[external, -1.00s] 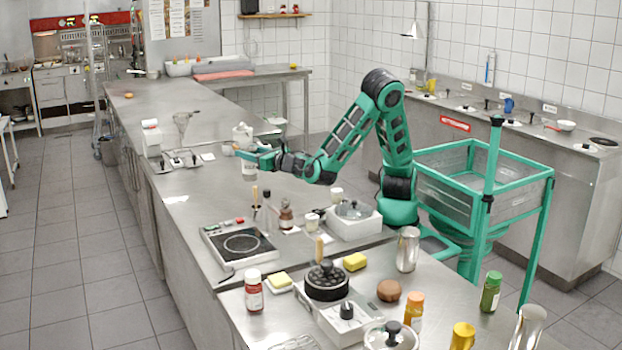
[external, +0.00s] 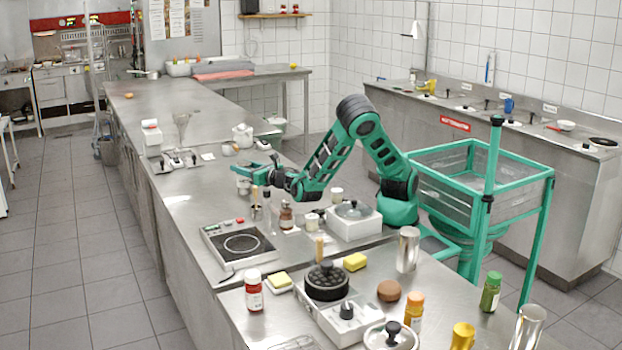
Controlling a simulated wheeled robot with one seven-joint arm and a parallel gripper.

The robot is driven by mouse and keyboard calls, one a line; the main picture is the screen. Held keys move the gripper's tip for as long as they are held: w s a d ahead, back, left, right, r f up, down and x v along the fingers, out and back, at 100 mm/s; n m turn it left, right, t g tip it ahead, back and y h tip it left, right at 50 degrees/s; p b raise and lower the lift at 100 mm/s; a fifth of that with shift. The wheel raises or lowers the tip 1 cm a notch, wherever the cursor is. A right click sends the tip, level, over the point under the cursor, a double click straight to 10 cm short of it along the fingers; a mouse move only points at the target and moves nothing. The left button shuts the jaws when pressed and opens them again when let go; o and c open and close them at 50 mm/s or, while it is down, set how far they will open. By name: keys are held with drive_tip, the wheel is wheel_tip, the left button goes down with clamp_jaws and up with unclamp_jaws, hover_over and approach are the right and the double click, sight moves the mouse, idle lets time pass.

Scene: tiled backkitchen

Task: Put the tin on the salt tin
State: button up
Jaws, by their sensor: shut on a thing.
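My gripper (external: 243,168) is over the middle of the long steel counter (external: 195,225), near its right side, with its fingers pointing left. It is shut on a small pale tin (external: 244,187), which shows just below the fingers. The tin is small in the picture and partly covered by the gripper, so I cannot tell whether it touches anything underneath. I cannot pick out the salt tin with certainty; it may be hidden by the gripper or the held tin.
A brown bottle (external: 286,215) and a white cup (external: 312,221) stand close in front of my arm. A hot plate (external: 240,243) is nearer the camera. A white canister (external: 242,136) stands behind the gripper. The counter left of the gripper is mostly clear.

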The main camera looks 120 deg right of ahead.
drive_tip(key=o, duration=1.3)
drive_tip(key=v, duration=0.2)
drive_tip(key=shift+a, duration=0.35)
drive_tip(key=r, duration=0.5)
drive_tip(key=shift+s+a+r, duration=0.1)
drive_tip(key=shift+s+r, duration=0.05)
drive_tip(key=shift+s, duration=0.05)
drive_tip(key=shift+o, duration=0.5)
drive_tip(key=shift+r, duration=0.9)
